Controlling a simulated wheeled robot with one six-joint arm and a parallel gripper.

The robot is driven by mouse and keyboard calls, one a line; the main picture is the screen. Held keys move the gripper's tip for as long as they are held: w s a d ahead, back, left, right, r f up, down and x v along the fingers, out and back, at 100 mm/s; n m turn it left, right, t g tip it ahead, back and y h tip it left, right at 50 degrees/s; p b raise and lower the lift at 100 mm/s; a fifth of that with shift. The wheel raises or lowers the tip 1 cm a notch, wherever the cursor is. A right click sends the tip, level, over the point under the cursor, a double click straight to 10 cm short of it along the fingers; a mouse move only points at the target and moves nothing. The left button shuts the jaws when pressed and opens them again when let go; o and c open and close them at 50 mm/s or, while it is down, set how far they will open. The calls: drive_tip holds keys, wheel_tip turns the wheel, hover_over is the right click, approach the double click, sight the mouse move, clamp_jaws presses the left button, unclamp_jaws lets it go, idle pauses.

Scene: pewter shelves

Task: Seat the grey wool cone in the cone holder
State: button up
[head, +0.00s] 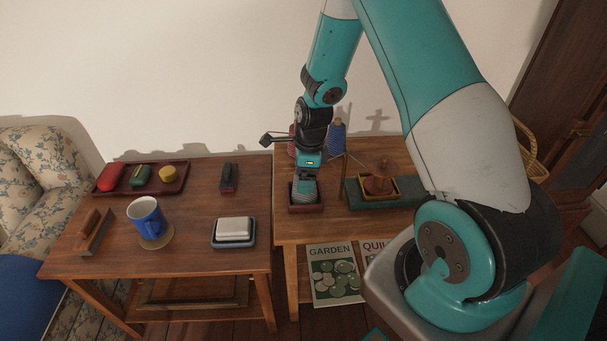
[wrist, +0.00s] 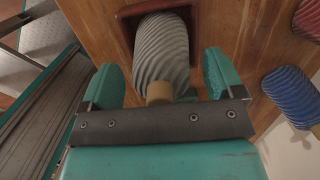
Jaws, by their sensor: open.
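The grey wool cone (head: 304,191) stands in a dark red square tray (head: 306,208) at the near left of the right table. In the wrist view the cone (wrist: 161,50) points its tan tip toward me, and the red rim of the tray (wrist: 195,10) shows around its base. My gripper (head: 306,181) is right over the cone, pointing down. In the wrist view its teal fingers (wrist: 160,78) are open, one on each side of the cone, with gaps showing. I cannot tell for sure which piece is the cone holder.
A blue cone (head: 337,137) and a red cone (head: 292,145) stand behind my gripper. To the right is a green board (head: 355,196) with a thin upright post and a yellow tray holding a brown object. The left table has a blue mug (head: 147,218) and a soap dish.

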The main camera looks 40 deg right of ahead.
drive_tip(key=r, duration=0.7)
drive_tip(key=d+r+p, duration=0.1)
drive_tip(key=r, duration=0.3)
drive_tip(key=shift+s, duration=0.4)
drive_tip(key=shift+r, duration=0.3)
drive_tip(key=s+a+r+n+y, duration=0.1)
drive_tip(key=s+a+r+n, duration=0.55)
drive_tip(key=a+n, duration=0.4)
drive_tip(key=s+a+r+n+y, duration=0.1)
drive_tip(key=s+a+r+n, duration=0.55)
drive_tip(key=a+n, duration=0.4)
drive_tip(key=s+a+r+n+y, duration=0.1)
drive_tip(key=s+a+r+n, duration=0.1)
drive_tip(key=s+n, duration=0.6)
drive_tip(key=r+n, duration=0.1)
drive_tip(key=n, duration=0.2)
drive_tip(key=shift+s+a+g, duration=0.15)
drive_tip(key=shift+s+g, duration=0.15)
drive_tip(key=shift+g, duration=0.1)
drive_tip(key=shift+r, duration=0.1)
